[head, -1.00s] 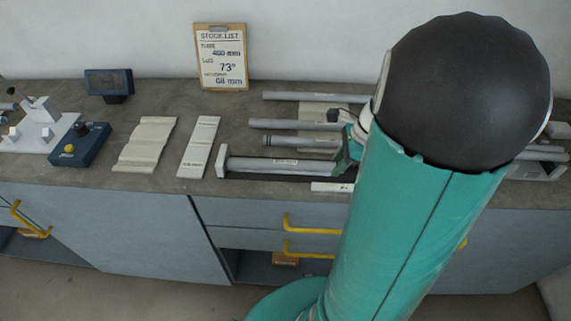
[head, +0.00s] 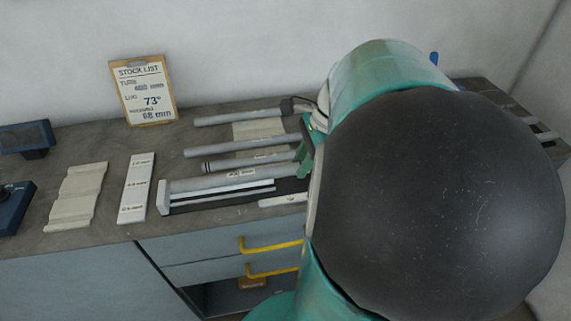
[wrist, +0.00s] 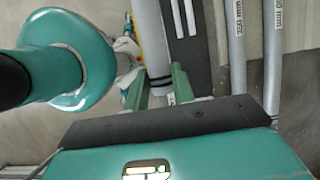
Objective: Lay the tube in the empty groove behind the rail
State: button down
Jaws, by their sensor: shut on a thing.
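My gripper (wrist: 158,92) is shut on a grey tube (wrist: 148,35) with dark rings and a pale label, seen between the fingers in the wrist view. In the head view my arm's dark joint hides most of the gripper. A pale end block (head: 164,196) stands at the jig's left end. In the wrist view the dark jig strip (wrist: 190,60) with light rails runs parallel, right of the held tube. I cannot tell how high the tube is.
Several other tubes lie behind the jig, including a rear one (head: 240,117) and a dark-ringed one (head: 250,161). A pale stepped block (head: 76,197) and a marked white plate (head: 137,188) lie to the left. A stock-list clipboard (head: 143,90) leans at the wall.

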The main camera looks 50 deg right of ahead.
jog(key=s+r, duration=0.3)
jog(key=s, duration=0.4)
jog(key=t+h, duration=0.1)
jog(key=t, duration=0.1)
send_over(295, 127)
jog(key=s+d, duration=0.1)
notch_tip(295, 127, down, 4)
jog(key=f, duration=0.1)
jog(key=shift+s+f, duration=0.1)
jog(key=shift+f, duration=4.05)
jog(key=c, duration=1.1)
grip_release()
